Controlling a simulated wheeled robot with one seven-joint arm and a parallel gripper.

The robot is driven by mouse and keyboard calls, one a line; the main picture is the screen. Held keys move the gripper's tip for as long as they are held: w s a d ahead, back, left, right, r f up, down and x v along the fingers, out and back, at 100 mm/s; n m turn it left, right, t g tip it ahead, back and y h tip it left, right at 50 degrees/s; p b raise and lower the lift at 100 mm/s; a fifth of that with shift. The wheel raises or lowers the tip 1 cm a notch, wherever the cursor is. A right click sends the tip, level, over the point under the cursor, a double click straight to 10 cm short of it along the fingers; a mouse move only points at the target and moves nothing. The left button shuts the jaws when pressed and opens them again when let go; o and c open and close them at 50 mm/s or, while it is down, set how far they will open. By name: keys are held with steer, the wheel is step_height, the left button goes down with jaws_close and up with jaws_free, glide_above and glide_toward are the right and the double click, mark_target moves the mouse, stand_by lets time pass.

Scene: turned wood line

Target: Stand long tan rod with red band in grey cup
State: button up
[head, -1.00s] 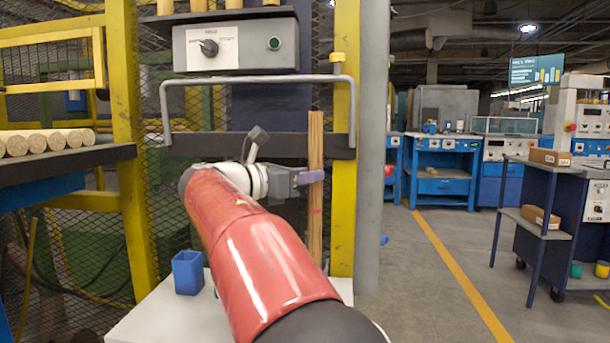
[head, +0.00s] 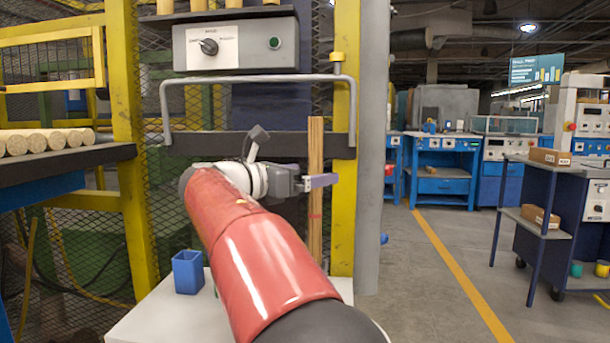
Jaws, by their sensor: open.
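The long tan rod (head: 315,145) stands upright, or nearly so, in front of the dark rail and the yellow post. Its red band (head: 315,214) shows just below my gripper. My gripper (head: 318,182) is open at the rod's middle, its purple-grey finger crossing the rod and reaching past its right side. I cannot tell whether a finger touches the rod. The rod's lower end is hidden behind my red arm. The grey cup is not visible, so I cannot tell whether the rod stands in it.
A blue square cup (head: 187,273) stands on the white table (head: 150,322), left of my arm. Several pale rods (head: 45,139) lie on a dark shelf at left. A grey handle bar (head: 258,79) and control box (head: 236,45) are above. The aisle at right is clear.

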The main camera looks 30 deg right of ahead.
stand_by(0.6)
steer(key=s+a, duration=0.1)
steer(key=a, duration=0.6)
steer(key=shift+s+a, duration=0.3)
steer(key=shift+a, duration=0.05)
steer(key=shift+r+p, duration=0.1)
steer(key=shift+p, duration=0.2)
steer(key=s+a+p, duration=0.1)
steer(key=a+p, duration=0.3)
steer(key=a, duration=0.4)
steer(key=shift+s+a+p, duration=0.35)
steer(key=shift+a, duration=0.05)
stand_by(0.4)
stand_by(0.7)
